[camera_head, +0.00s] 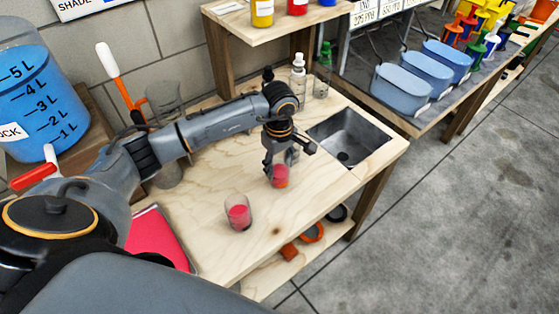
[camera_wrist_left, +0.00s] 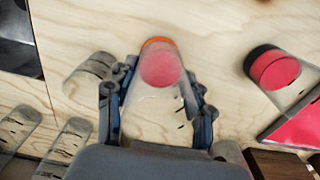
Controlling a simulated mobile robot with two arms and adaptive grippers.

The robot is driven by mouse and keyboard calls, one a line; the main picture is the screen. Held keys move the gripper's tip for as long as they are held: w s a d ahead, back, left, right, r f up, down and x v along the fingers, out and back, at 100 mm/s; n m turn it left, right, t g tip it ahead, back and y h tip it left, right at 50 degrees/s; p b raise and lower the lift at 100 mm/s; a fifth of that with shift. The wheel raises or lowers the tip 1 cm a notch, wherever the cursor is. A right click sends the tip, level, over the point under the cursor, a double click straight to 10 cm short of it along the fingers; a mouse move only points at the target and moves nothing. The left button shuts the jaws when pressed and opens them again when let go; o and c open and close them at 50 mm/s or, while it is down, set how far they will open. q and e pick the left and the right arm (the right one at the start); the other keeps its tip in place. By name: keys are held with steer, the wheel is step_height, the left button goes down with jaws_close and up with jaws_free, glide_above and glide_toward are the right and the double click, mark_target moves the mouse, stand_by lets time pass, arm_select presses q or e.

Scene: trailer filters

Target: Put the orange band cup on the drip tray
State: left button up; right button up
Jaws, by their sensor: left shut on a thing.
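In the head view the same cup (camera_head: 280,180) shows below my left gripper (camera_head: 283,163), over the wooden table near the sink. I cannot tell whether its base touches the table. I cannot identify a drip tray for certain. My right gripper is out of view.
A metal sink (camera_head: 350,135) is set into the table's right end. A flat red item (camera_head: 158,238) lies at the left. Bottles (camera_head: 298,78) and clear glassware (camera_head: 165,100) stand at the back. The bare wood (camera_head: 205,185) between the cups and red item is free.

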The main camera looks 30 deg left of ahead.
arm_select(q)
steer(key=shift+f+b, duration=0.2)
steer(key=shift+b, duration=0.15)
steer(key=o, duration=1.2)
steer(key=shift+r, duration=0.1)
steer(key=shift+o, duration=0.2)
